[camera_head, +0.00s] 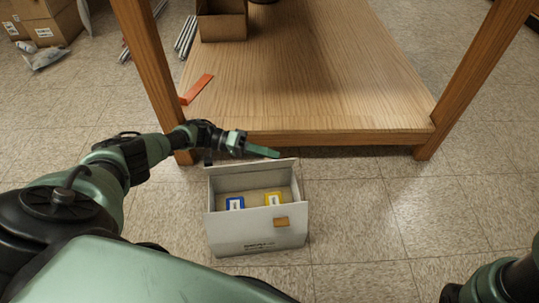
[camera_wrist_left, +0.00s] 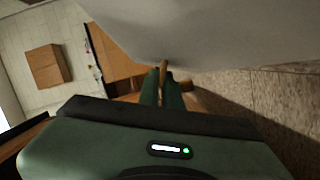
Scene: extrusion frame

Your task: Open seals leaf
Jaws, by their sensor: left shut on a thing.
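A grey-white box (camera_head: 257,236) stands on the floor with its top open. The pale leaf (camera_head: 230,169) along the far edge stands raised. My left gripper (camera_head: 270,152) is just behind this leaf. In the left wrist view its fingers (camera_wrist_left: 163,88) are shut on a small brown tab (camera_wrist_left: 163,66) beside a large pale panel (camera_wrist_left: 200,35).
A wooden table or shelf frame (camera_head: 310,85) stands just behind the box, with legs on both sides. A cardboard box (camera_head: 222,22) and an orange-red strip (camera_head: 197,89) are at its left. Floor is clear right of the box.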

